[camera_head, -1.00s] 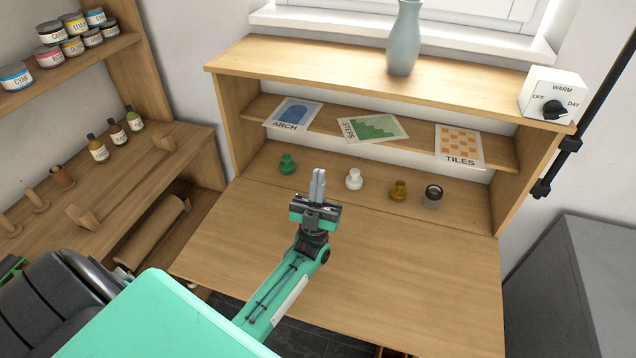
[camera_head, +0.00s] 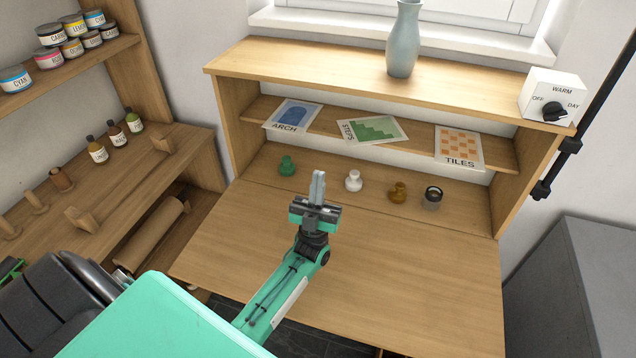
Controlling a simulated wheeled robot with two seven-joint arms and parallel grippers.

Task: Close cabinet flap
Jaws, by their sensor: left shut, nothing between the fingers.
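The wooden cabinet (camera_head: 228,121) stands below the window, open at the front. Its flap (camera_head: 410,265) is folded down, lying about flat as a wide board in front of the opening. My left gripper (camera_head: 317,188) is shut and empty, over the flap near its hinge edge, with fingers pointing toward the cabinet. I cannot tell whether it touches the flap. My left arm covers part of the flap's left half and front edge. My right gripper is not in view.
Inside the cabinet stand a green piece (camera_head: 287,166), a white piece (camera_head: 354,180), a brown piece (camera_head: 398,192) and a loupe (camera_head: 433,198). Cards lie on its shelf. A vase (camera_head: 403,40) and a switch box (camera_head: 552,97) stand on top. A grey cabinet (camera_head: 595,285) is at right.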

